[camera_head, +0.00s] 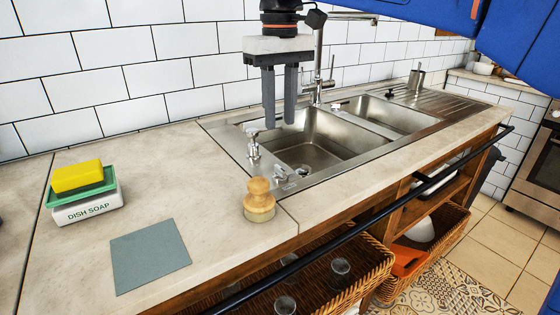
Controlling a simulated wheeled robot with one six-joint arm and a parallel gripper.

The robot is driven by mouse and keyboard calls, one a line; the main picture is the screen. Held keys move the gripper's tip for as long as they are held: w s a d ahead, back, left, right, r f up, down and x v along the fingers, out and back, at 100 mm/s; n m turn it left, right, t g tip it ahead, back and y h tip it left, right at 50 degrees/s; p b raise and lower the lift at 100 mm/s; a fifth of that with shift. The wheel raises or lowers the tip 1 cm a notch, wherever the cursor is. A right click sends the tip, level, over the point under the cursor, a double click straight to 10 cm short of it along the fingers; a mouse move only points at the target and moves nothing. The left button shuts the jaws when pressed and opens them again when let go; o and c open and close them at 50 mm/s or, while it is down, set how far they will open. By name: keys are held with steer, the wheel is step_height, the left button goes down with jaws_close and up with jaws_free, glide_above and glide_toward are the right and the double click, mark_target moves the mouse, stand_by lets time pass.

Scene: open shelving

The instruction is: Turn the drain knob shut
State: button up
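A small metal knob (280,174), which looks like the drain knob, sits on the left rim of the steel sink (295,184). I cannot tell from its shape whether it is turned open or shut. A round drain (303,169) shows in the floor of the left basin. My gripper (280,123) points down with its two dark fingers apart and nothing between them. In the picture it is above the knob, near the left basin's back left corner. It does not touch the knob.
A soap dispenser (253,144) stands behind the knob, and a wooden brush (259,200) stands in front of it. The tall faucet (318,75) rises behind the basins. A soap holder with sponge (82,190) and grey cloth (149,256) lie left. A dark rail (440,172) runs along the front.

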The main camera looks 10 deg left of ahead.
mark_target(280, 167)
step_height(280, 167, down, 12)
steer(key=shift+r, duration=0.15)
stand_by(0.3)
jaws_close()
